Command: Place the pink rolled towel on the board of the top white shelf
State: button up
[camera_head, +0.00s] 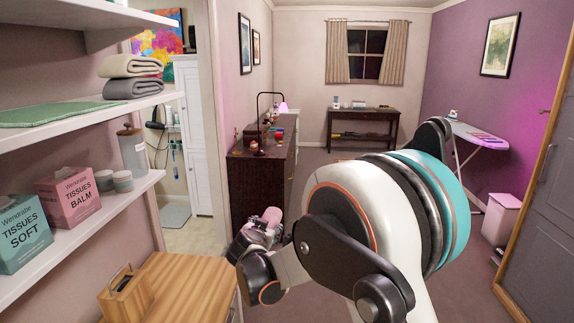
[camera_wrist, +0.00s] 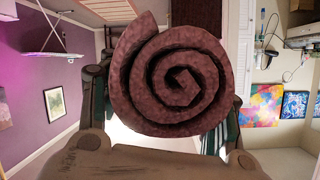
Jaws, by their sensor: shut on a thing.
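The pink rolled towel (camera_head: 271,215) shows small in the head view, held in my gripper (camera_head: 258,228) in front of the dark dresser. In the wrist view the towel (camera_wrist: 180,80) fills the middle, its spiral end facing the camera. My gripper (camera_wrist: 165,100) is shut on it, with a finger on either side; the fingertips are partly hidden behind the roll. The top white shelf (camera_head: 112,20) is at the upper left of the head view, cut by the frame; the visible part of its board looks bare. The gripper is lower than this board and to its right, clear of it.
Below, a white shelf (camera_head: 120,107) bears folded towels (camera_head: 132,77) and a green cloth (camera_head: 58,112). A lower shelf (camera_head: 100,215) holds tissue boxes (camera_head: 68,198) and jars. A wooden cabinet (camera_head: 190,285) stands beneath at the front. Open floor lies beyond my arm.

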jog(key=s+d+h, duration=0.1)
jog(key=s+d, duration=0.5)
jog(key=d, duration=0.3)
jog(key=s+d+r+m, duration=0.1)
jog(key=s+d, duration=0.5)
jog(key=d, duration=0.3)
jog(key=s+d+r+m+h, duration=0.1)
jog(key=s+d, duration=0.5)
jog(key=d, duration=0.3)
jog(key=shift+s+g+h, duration=0.25)
jog(key=shift+g+h, duration=0.05)
jog(key=shift+f, duration=0.1)
